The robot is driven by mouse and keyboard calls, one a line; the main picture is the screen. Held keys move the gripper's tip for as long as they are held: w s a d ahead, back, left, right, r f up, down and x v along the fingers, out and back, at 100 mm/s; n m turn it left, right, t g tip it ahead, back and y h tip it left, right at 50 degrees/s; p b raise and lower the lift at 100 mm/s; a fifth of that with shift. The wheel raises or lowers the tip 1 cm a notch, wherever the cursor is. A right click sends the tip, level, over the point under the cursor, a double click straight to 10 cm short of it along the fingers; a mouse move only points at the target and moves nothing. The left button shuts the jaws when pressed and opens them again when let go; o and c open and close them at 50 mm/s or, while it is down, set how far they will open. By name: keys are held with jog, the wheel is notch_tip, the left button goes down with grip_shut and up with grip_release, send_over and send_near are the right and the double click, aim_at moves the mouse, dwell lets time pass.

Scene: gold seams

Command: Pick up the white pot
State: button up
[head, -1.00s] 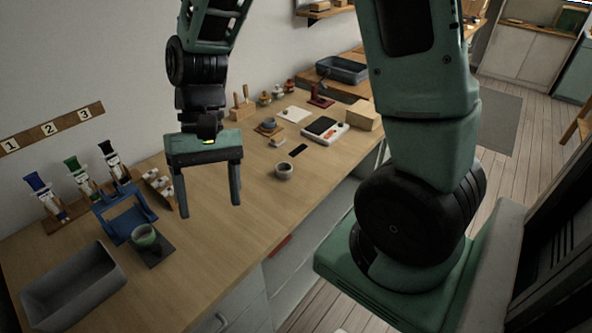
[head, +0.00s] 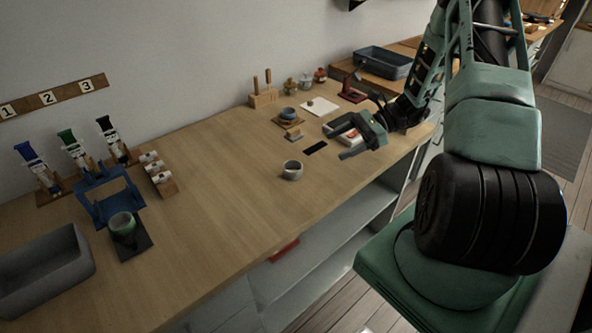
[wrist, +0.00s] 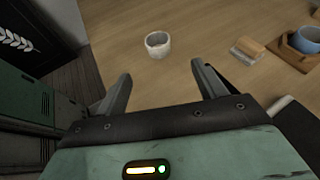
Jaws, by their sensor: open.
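The white pot (head: 292,170) is a small, pale grey-white round cup standing upright on the wooden worktop, near its front edge. It also shows in the wrist view (wrist: 158,44), ahead of the fingers and slightly left of centre. My gripper (head: 340,143) is to the right of the pot in the head view, with its fingers pointing left towards it. In the wrist view my gripper (wrist: 160,82) has its two fingers spread apart with nothing between them. The pot stands clear beyond the fingertips.
A small wooden block with a pale side (wrist: 246,50) lies right of the pot. Worktop left of the pot is clear.

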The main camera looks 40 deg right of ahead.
aim_at(295, 167)
jog(key=p+x, duration=0.1)
jog(key=x, duration=0.8)
jog(key=shift+a, duration=0.2)
jog(key=shift+p+x, duration=0.9)
jog(key=shift+x, duration=1.75)
jog(key=shift+s+f, duration=0.1)
jog(key=shift+s, duration=0.1)
jog(key=c, duration=1.1)
